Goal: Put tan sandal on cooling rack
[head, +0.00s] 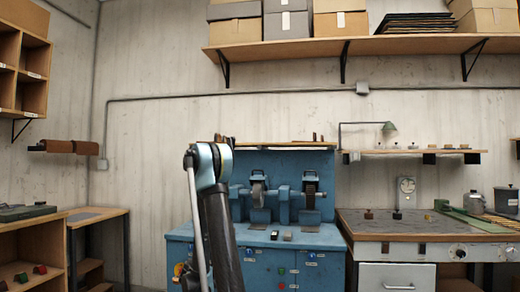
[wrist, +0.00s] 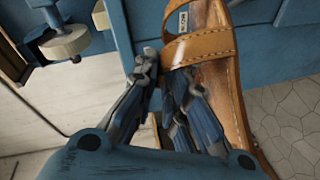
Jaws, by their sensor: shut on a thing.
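The tan sandal (wrist: 218,85) shows in the wrist view, with tan straps with pale stitching and a tan footbed. It lies lengthwise from the top to the lower right. My gripper (wrist: 165,70) is shut on the sandal at the left side of its strap. Part of the sandal is hidden behind the gripper fingers, and its top end is cut off by the picture edge. In the head view my arm stands in front of the blue machine, and neither the gripper nor the sandal can be made out. I cannot identify a cooling rack in either view.
A blue grinding machine (head: 300,240) stands in the middle of the head view. Right of it is a workbench (head: 400,226) with a dial and small items. Shelves (head: 40,248) stand at the left. In the wrist view, tiled floor (wrist: 285,125) shows at the right.

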